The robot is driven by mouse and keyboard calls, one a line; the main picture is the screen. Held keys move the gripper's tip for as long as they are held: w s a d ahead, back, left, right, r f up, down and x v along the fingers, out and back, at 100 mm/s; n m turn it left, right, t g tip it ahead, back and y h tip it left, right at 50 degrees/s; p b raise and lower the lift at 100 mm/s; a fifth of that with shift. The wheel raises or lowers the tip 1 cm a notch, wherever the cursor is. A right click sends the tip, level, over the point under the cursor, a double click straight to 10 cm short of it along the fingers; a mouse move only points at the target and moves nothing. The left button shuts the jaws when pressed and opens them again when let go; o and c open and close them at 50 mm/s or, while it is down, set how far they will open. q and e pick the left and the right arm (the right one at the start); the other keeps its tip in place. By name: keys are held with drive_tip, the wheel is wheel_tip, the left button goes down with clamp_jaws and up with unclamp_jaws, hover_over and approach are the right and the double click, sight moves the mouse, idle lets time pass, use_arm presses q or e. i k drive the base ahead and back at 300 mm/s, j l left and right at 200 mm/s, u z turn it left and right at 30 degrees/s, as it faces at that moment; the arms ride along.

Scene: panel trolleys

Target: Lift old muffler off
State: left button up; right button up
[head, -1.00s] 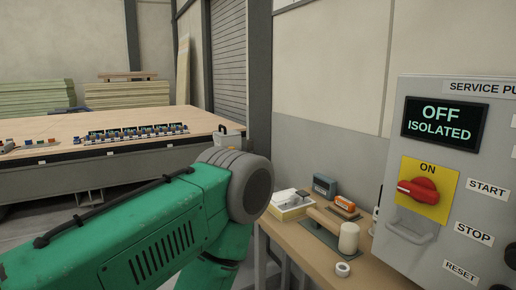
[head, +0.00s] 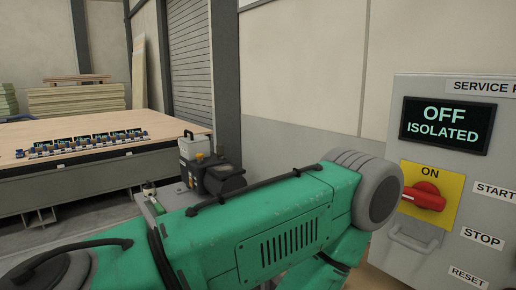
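I cannot pick out the old muffler for certain. A dark machine (head: 222,178) with a yellow label and a light box on top stands left of centre, its lower part hidden behind my green arm. My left arm crosses the lower picture from the left, its grey rounded joint in front of the control panel's left edge. Neither gripper is in view.
A grey control panel (head: 398,150) at right reads OFF ISOLATED, with a red rotary switch (head: 424,196) on a yellow plate. A wood-topped table (head: 60,130) with a row of small parts stands at left. My arm hides the area below the wall.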

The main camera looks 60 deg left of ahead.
sight(220, 153)
drive_tip(key=k+j+z, duration=0.15)
drive_tip(key=j, duration=0.3)
drive_tip(key=j+z, duration=0.1)
drive_tip(key=j, duration=0.35)
drive_tip(key=k+j+z, duration=0.15)
drive_tip(key=j, duration=0.25)
drive_tip(key=k+j+z, duration=0.1)
drive_tip(key=j, duration=0.35)
drive_tip(key=k+j+z, duration=0.15)
drive_tip(key=j, duration=0.25)
drive_tip(key=k+j+z, duration=0.1)
drive_tip(key=k+j, duration=0.15)
drive_tip(key=j, duration=0.1)
